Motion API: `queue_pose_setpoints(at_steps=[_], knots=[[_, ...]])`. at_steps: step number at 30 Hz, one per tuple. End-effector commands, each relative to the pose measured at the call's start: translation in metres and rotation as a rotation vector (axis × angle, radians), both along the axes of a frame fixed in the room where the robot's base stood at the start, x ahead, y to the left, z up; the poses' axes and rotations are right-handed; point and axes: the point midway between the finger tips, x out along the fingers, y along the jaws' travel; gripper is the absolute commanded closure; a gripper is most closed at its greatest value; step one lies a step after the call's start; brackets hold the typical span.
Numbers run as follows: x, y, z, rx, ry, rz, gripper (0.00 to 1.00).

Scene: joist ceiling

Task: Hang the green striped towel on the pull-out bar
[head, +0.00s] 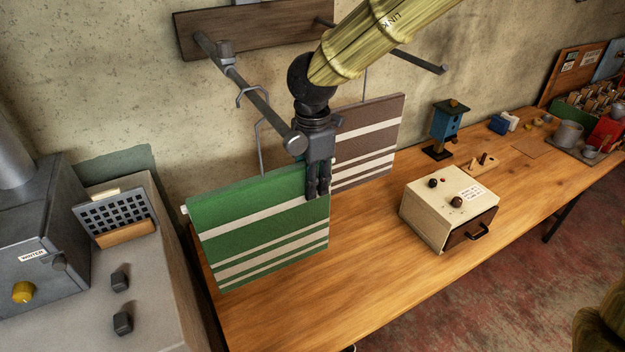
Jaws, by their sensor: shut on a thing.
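The green striped towel (255,225), green with several pale stripes, hangs flat and upright above the left end of the wooden table. A white rod end shows at its upper left corner. A grey wire hanger (262,150) rises from its top edge towards a grey bar (250,95) that sticks out from the wall board. A hook shape sits at that bar; whether the hanger's weight rests on it I cannot tell. My gripper (318,190) points down at the towel's upper right corner, shut on it, just below the bar's round end. The fingers hide that corner.
A brown striped towel (365,140) hangs close behind, right of my gripper, near a second bar (420,62). A cream box with a drawer (445,215) and a blue birdhouse (446,125) stand on the table (370,265). A grey machine (40,240) is at left.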

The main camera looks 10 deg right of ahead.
Motion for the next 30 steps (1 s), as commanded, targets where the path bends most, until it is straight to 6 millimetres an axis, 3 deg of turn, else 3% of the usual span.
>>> queue_pose_setpoints(at_steps=[4, 5, 9, 20, 26, 30], knots=[[0.000, 0.000, 0.000, 0.000, 0.000, 0.000, 1.00], [0.000, 0.000, 0.000, 0.000, 0.000, 0.000, 0.73], [0.000, 0.000, 0.000, 0.000, 0.000, 0.000, 0.52], [0.000, 0.000, 0.003, 0.000, 0.000, 0.000, 0.52], [0.000, 0.000, 0.026, 0.000, -0.002, 0.001, 0.52], [0.001, 0.000, 0.052, 0.002, -0.003, 0.000, 0.52]])
